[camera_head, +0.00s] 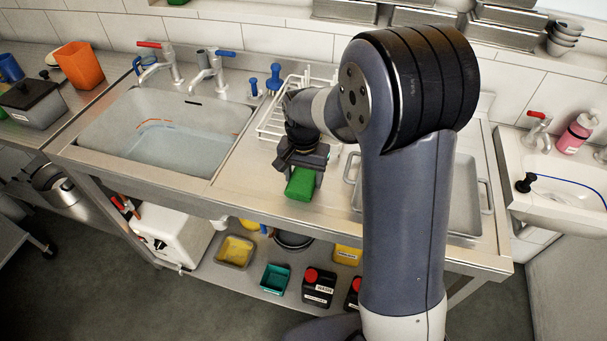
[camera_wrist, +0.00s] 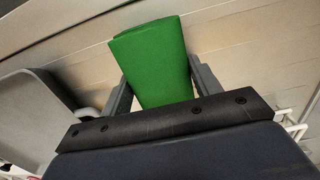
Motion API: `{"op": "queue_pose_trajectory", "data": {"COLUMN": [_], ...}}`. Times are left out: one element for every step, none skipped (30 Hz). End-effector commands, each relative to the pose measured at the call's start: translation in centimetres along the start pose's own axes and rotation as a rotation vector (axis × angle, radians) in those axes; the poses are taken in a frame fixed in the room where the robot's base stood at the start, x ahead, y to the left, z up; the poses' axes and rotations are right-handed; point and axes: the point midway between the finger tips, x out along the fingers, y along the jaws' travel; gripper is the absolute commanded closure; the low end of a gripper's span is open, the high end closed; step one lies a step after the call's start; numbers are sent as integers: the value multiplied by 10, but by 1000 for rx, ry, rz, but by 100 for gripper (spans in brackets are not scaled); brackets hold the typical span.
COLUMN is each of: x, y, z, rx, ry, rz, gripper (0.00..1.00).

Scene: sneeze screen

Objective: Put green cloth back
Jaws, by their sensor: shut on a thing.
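The green cloth (camera_head: 300,184) is a folded, bright green block. It is held in my gripper (camera_head: 303,168) over the steel drainer between the sink and the metal tray. In the wrist view the cloth (camera_wrist: 152,62) sits between the two fingers of my gripper (camera_wrist: 163,82) and sticks out beyond them. I cannot tell whether it touches the steel. A small teal bin (camera_head: 275,279) stands on the lower shelf, and a bin with yellow contents (camera_head: 235,251) stands to its left.
The sink (camera_head: 165,128) holds water. A wire rack (camera_head: 272,120) stands behind my gripper, and a metal tray (camera_head: 465,195) lies to the right, partly hidden by my arm. Dark bottles with red caps (camera_head: 318,288) stand on the lower shelf (camera_head: 215,275). The drainer's front is clear.

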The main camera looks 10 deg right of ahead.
Motion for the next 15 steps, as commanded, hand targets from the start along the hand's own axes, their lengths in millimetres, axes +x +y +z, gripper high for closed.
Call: {"op": "queue_pose_trajectory", "data": {"x": [3, 2, 2, 2, 2, 2, 2, 2, 2, 2, 2, 2, 2, 2, 2], "y": [0, 0, 0, 0, 0, 0, 0, 0, 0, 0, 0, 0, 0, 0, 0], "z": [0, 0, 0, 0, 0, 0, 0, 0, 0, 0, 0, 0, 0, 0, 0], "rx": [0, 0, 0, 0, 0, 0, 0, 0, 0, 0, 0, 0, 0, 0, 0], "ry": [0, 0, 0, 0, 0, 0, 0, 0, 0, 0, 0, 0, 0, 0, 0], "rz": [0, 0, 0, 0, 0, 0, 0, 0, 0, 0, 0, 0, 0, 0, 0], "gripper": [59, 39, 36, 33, 31, 27, 25, 23, 19, 19, 19, 19, 19, 19, 19]}}
